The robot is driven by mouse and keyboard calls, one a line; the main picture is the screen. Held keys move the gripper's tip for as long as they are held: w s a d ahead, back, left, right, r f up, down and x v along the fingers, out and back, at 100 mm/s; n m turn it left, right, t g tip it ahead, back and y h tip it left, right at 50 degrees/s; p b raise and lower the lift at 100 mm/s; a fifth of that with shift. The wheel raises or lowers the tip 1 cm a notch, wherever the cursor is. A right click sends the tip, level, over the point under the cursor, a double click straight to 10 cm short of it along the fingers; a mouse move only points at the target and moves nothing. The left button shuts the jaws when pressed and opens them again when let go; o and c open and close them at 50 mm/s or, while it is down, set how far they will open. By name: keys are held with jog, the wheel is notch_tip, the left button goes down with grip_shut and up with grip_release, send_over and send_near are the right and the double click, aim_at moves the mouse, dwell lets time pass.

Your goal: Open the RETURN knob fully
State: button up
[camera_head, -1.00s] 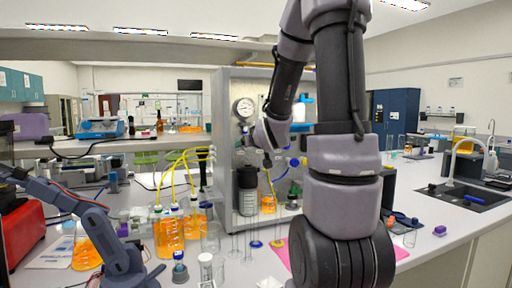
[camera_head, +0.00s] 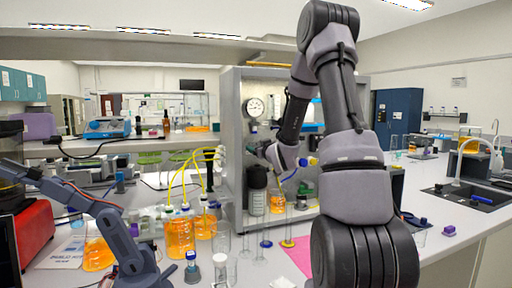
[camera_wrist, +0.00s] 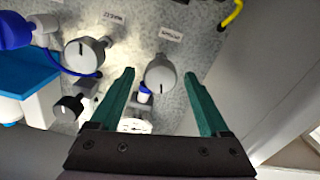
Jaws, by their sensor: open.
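In the wrist view a round grey knob (camera_wrist: 160,73) with a dark pointer line stands on the speckled panel (camera_wrist: 140,50). A second grey knob (camera_wrist: 85,55) is to its left. Each has a small label above it, upside down and too blurred to read surely, so I cannot tell which is RETURN. My gripper (camera_wrist: 159,74) is open, its green fingers on either side of the first knob in the picture. No contact shows, and I cannot tell the depth between them. In the head view my arm covers part of the panel and the knobs are not clear.
A black knob (camera_wrist: 68,108) and blue tubing are at the left of the wrist view. The head view shows a pressure gauge (camera_head: 254,107), a dark-capped bottle (camera_head: 257,190), orange-filled bottles (camera_head: 179,238) with yellow tubes, and a pink mat (camera_head: 299,258). Glassware crowds the bench before the panel.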

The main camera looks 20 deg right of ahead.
jog(key=shift+w, duration=1.15)
grip_shut()
